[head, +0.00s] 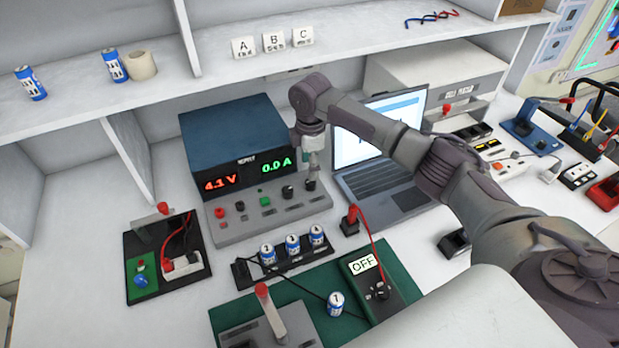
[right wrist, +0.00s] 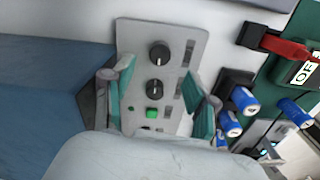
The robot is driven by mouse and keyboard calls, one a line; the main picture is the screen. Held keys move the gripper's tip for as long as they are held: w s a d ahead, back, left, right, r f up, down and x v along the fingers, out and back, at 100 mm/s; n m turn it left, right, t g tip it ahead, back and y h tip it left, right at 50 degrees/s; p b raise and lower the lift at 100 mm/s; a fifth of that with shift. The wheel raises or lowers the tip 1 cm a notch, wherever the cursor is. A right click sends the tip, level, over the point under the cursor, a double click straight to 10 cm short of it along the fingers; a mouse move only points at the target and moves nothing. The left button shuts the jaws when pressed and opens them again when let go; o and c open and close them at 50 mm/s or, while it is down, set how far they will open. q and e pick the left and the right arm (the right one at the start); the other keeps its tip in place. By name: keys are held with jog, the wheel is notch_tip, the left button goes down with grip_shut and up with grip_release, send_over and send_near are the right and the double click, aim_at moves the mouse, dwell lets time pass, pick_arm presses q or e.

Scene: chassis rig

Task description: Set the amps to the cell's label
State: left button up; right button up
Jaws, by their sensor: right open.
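The power supply (head: 235,140) is a blue box whose display reads 4.1 V in red and 0.0 A in green. Its grey control panel (head: 275,217) has two black knobs, the left knob (head: 288,192) and the right knob (head: 310,184). The right wrist view shows both, the upper knob (right wrist: 159,54) and the lower knob (right wrist: 155,89). My right gripper (head: 313,162) is over the panel's right end. Its teal fingers (right wrist: 158,78) are apart and empty, on either side of the knobs. Blue-and-white cells (head: 292,245) stand in a black holder; their small labels are hard to read. My left gripper is out of view.
A loose cell (head: 336,304) stands on the green mat (head: 400,268) beside a meter (head: 362,275) showing OFF. An open laptop (head: 385,190) stands close to the right of my gripper. A shelf (head: 90,105) runs above the bench.

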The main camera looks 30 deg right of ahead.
aim_at(310, 184)
notch_tip(310, 184, down, 6)
jog(key=shift+f, duration=0.2)
jog(key=shift+c, duration=0.2)
grip_shut()
